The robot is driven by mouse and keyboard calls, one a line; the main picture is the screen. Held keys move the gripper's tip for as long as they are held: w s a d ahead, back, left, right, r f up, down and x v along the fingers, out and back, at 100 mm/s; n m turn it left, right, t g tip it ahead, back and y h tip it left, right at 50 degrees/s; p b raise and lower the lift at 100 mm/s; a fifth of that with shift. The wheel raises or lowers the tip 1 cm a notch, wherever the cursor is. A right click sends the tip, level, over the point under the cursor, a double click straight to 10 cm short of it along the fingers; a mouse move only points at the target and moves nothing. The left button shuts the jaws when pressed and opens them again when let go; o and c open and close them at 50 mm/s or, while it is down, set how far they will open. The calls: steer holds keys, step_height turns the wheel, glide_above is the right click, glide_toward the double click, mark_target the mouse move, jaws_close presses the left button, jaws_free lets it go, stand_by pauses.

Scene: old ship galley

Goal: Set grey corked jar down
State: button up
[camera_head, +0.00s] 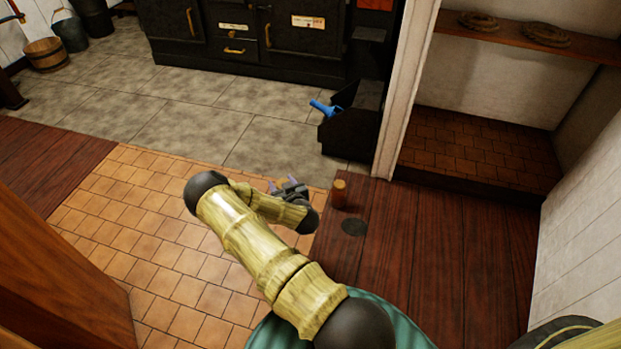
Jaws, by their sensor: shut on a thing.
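My gripper (282,184) is in the middle of the view, at the end of my bent arm, over the border between the orange tiles and the grey stone floor. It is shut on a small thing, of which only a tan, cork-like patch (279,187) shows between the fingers. This fits the grey corked jar, but its grey body is hidden or too small to make out. I cannot tell its height above the floor or whether it touches anything.
A small reddish-brown cylinder (339,195) with a tan top stands right of my gripper, near a dark round patch (354,227) on the wood floor (430,250). A black bin (345,135) with a blue-handled tool (325,108) stands beyond. Orange tiles (150,225) at left are clear.

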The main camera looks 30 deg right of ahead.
steer(key=s+a+r+n+y+p, duration=0.1)
steer(key=a+r+p, duration=0.2)
steer(key=a+r, duration=0.2)
steer(key=s+a+r+y+p, duration=0.1)
steer(key=a+r+p, duration=0.2)
steer(key=a+r, duration=0.3)
steer(key=a, duration=0.5)
steer(key=shift+a+n+p, duration=0.3)
steer(key=shift+n+p, duration=0.1)
steer(key=shift+s, duration=0.2)
